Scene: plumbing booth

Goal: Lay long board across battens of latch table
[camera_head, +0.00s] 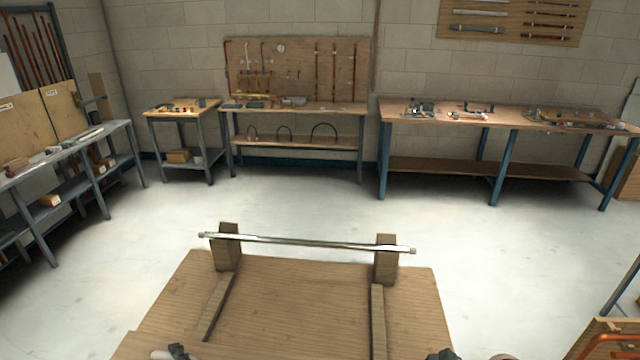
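The latch table (300,300) is a wooden top in front of me. Two battens lie on it, a left one (217,306) and a right one (378,318), running away from me. At their far ends stand two wooden blocks (228,247) (385,260), with a metal bar (305,243) across them. A wooden strip (150,340) shows at the bottom left; I cannot tell whether it is the long board or part of the table. Dark parts of my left gripper (178,352) and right gripper (443,354) show at the bottom edge, mostly cut off. Their fingers are hidden.
A grey bench (75,150) with boards leaning behind it stands at the left. A small table (180,108), a tool-board bench (295,108) and a long blue-legged bench (500,115) line the back wall. A wooden stand with copper pipe (610,340) is at bottom right. The floor between is clear.

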